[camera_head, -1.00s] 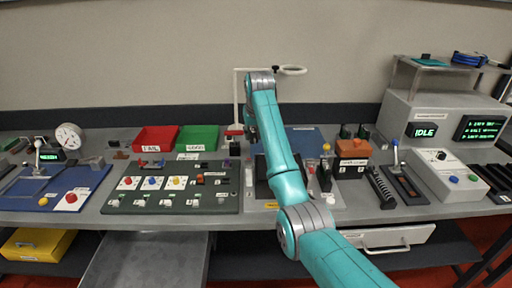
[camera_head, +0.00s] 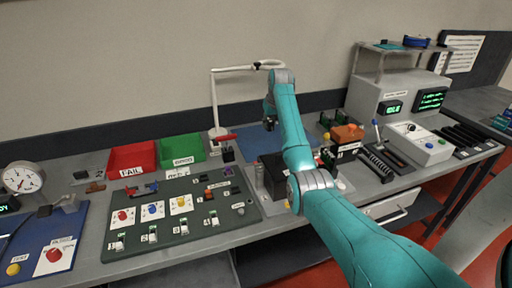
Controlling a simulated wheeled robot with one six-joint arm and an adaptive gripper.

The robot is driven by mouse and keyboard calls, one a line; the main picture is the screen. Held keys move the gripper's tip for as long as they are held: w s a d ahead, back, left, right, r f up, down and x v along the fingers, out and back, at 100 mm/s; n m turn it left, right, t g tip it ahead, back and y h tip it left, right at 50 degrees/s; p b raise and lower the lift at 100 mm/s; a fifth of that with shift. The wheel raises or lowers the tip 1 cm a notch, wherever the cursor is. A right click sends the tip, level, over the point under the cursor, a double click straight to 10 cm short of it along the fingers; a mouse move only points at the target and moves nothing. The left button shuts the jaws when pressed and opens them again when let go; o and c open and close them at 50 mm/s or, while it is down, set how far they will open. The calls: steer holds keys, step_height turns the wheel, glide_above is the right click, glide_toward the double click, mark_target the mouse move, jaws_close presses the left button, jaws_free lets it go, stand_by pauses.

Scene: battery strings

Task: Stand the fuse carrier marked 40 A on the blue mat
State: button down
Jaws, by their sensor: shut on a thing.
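A blue mat (camera_head: 240,147) lies flat at the back of the bench, partly hidden by my arm. My gripper (camera_head: 270,124) is above the right part of this mat and points down. It is shut on a small dark thing that is hard to tell from the fingers; no 40 A marking can be read on it. I cannot tell whether that thing touches the mat.
A white stand (camera_head: 214,105) with a red piece at its foot is left of the mat. Red (camera_head: 131,157) and green (camera_head: 181,149) bins, a dark green switch panel (camera_head: 217,221), a black box (camera_head: 270,168) and an orange-topped block (camera_head: 347,133) surround it. The mat's visible left part looks clear.

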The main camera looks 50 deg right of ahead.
mark_target(273, 128)
step_height(273, 128, down, 10)
steer(key=shift+r, duration=0.25)
steer(key=shift+f, duration=0.1)
steer(key=c, duration=0.9)
jaws_free()
steer(key=v, duration=1.2)
